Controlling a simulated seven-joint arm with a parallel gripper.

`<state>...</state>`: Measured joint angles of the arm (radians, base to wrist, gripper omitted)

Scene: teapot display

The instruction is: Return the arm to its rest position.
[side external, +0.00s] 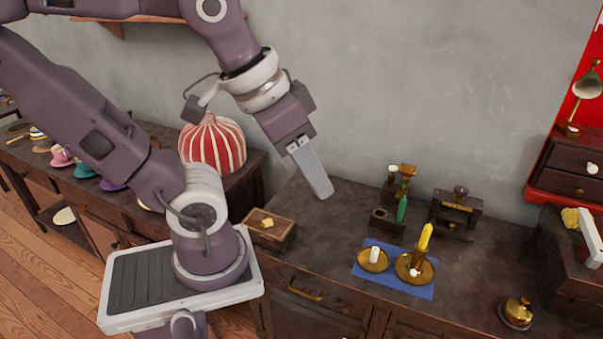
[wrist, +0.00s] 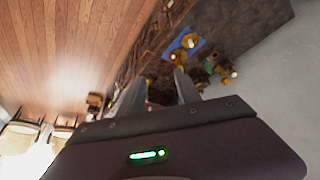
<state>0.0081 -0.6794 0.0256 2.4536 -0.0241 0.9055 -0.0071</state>
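My gripper (side external: 324,193) hangs in the air over the left part of the dark wooden counter (side external: 330,225) in the side view, its fingers angled down and to the right. From the side its fingers overlap, so their gap is hidden there. In the wrist view my gripper (wrist: 160,77) shows two grey fingers standing apart with nothing between them. It is open and empty, touching nothing that I can see.
A red-and-white striped cover (side external: 213,145) stands left of my gripper. A small wooden box (side external: 268,234) is below it. To the right are a blue cloth (side external: 407,288) with brass candle holders, a green bottle (side external: 402,208) and a brass bell (side external: 517,313). A grey wall (side external: 400,90) rises behind.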

